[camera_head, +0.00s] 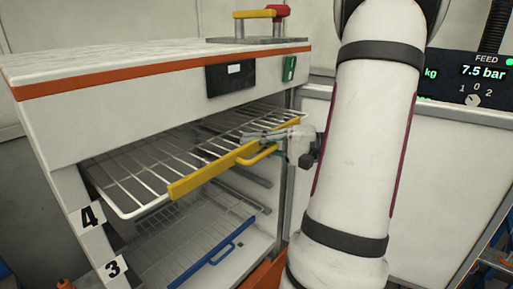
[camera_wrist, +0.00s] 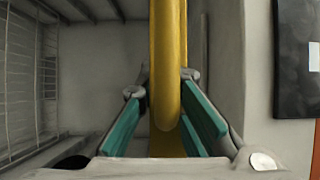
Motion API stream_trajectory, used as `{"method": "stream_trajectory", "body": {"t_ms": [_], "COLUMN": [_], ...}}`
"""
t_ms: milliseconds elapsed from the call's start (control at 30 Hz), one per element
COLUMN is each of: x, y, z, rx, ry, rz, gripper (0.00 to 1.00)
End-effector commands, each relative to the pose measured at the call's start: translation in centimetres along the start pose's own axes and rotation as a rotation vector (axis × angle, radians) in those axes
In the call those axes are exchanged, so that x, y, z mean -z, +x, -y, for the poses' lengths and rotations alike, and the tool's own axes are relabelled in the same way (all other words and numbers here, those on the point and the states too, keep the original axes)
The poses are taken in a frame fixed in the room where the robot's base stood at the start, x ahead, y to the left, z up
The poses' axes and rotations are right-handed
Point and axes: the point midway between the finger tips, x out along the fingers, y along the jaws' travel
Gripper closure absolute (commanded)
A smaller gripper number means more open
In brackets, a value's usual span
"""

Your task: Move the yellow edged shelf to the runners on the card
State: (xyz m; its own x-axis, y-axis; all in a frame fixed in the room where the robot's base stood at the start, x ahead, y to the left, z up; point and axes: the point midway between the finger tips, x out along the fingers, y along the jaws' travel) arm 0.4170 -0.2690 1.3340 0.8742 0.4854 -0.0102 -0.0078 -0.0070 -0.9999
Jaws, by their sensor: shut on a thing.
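The yellow edged shelf (camera_head: 185,160) is a wire rack with a yellow front bar and yellow handle. It sits in the upper opening of the white cabinet, near the label 4 (camera_head: 90,216), with its front edge at the opening. My gripper (camera_head: 272,141) is at the shelf's handle on the right. In the wrist view my gripper (camera_wrist: 164,112) has its teal pads on both sides of the yellow handle (camera_wrist: 167,60), shut on it. I cannot tell which thing is the card; a dark panel (camera_head: 231,77) with a small white patch is on the cabinet front.
A blue edged shelf (camera_head: 213,262) lies lower, near the label 3 (camera_head: 113,267). Empty runners (camera_head: 240,198) show between the shelves on the right wall. A green tag (camera_head: 289,69) is at the cabinet's upper right.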

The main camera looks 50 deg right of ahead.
Motion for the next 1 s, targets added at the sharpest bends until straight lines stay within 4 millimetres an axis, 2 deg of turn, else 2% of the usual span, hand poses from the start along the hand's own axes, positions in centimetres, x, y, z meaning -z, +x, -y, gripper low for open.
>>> {"method": "stream_trajectory", "body": {"t_ms": [1000], "x": [3.9], "y": [6.1], "z": [0.1], "rx": [0.002], "ry": [-0.004], "rz": [0.000], "gripper": [1.00]}}
